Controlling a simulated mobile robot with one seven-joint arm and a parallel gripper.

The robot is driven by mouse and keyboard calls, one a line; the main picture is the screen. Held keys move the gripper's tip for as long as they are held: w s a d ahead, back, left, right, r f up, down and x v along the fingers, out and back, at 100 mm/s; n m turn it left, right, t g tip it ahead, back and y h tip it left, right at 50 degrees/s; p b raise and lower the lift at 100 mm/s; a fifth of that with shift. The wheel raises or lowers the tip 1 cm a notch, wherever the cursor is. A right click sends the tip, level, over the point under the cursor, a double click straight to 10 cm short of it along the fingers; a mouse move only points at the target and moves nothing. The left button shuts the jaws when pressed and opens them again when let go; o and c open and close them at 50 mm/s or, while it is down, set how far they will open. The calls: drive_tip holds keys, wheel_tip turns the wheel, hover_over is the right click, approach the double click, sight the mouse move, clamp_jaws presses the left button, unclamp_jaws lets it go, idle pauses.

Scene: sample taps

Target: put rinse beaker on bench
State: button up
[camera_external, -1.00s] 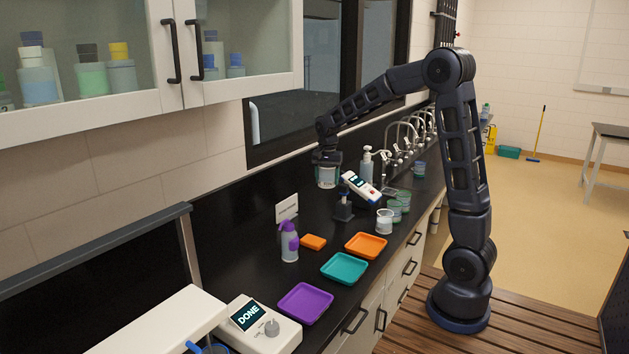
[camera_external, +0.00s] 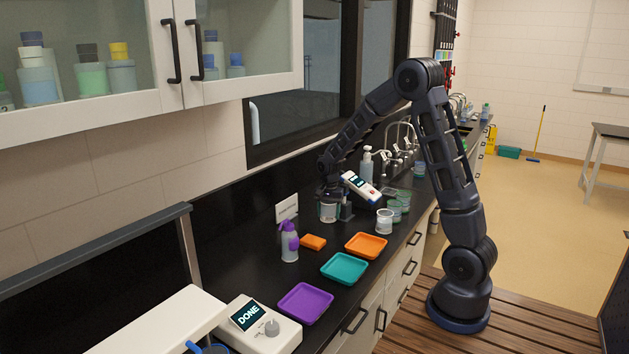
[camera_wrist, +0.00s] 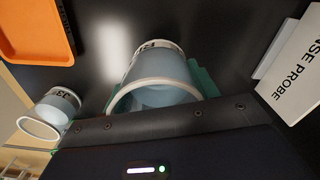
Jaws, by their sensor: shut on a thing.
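The rinse beaker (camera_external: 328,212) is a clear beaker with a pale rim, held upright in my gripper (camera_external: 329,203) at or just above the black bench (camera_external: 262,262); I cannot tell whether its base touches. In the wrist view the beaker (camera_wrist: 158,70) shows its rim and pale bluish contents between the green fingers of my gripper (camera_wrist: 158,84). Its label is mostly hidden. The gripper is shut on it, left of the probe stand (camera_external: 346,208).
A meter (camera_external: 361,187) sits on the stand close to the gripper. A white-labelled beaker (camera_external: 384,222) and green-tinted beakers (camera_external: 400,203) stand to the right. Orange (camera_external: 366,246), teal (camera_external: 344,268) and purple (camera_external: 305,303) trays lie nearer. A purple-topped bottle (camera_external: 289,243) stands left.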

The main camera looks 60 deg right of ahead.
sight(328, 229)
drive_tip(key=shift+f, duration=2.3)
drive_tip(key=shift+f, duration=0.2)
drive_tip(key=o, duration=1.1)
drive_tip(key=shift+c, duration=0.2)
drive_tip(key=shift+r, duration=0.1)
wheel_tip(328, 229, up, 12)
drive_tip(key=s+a+r+n+t, duration=0.1)
drive_tip(key=s+a+r+n, duration=0.25)
drive_tip(key=s+r, duration=0.35)
drive_tip(key=s+a+r+n+t, duration=0.1)
drive_tip(key=s+a+r+n, duration=0.25)
drive_tip(key=s+r, duration=0.35)
drive_tip(key=s+a+r+n+t, duration=0.1)
drive_tip(key=s+a+n, duration=0.2)
drive_tip(key=s, duration=0.6)
drive_tip(key=s+a+r+n+t, duration=0.1)
drive_tip(key=s+a+n, duration=0.2)
drive_tip(key=s, duration=0.7)
drive_tip(key=shift+a+r+n+t, duration=0.25)
drive_tip(key=shift+r+n+t, duration=0.05)
drive_tip(key=shift+n, duration=0.4)
drive_tip(key=shift+s, duration=0.1)
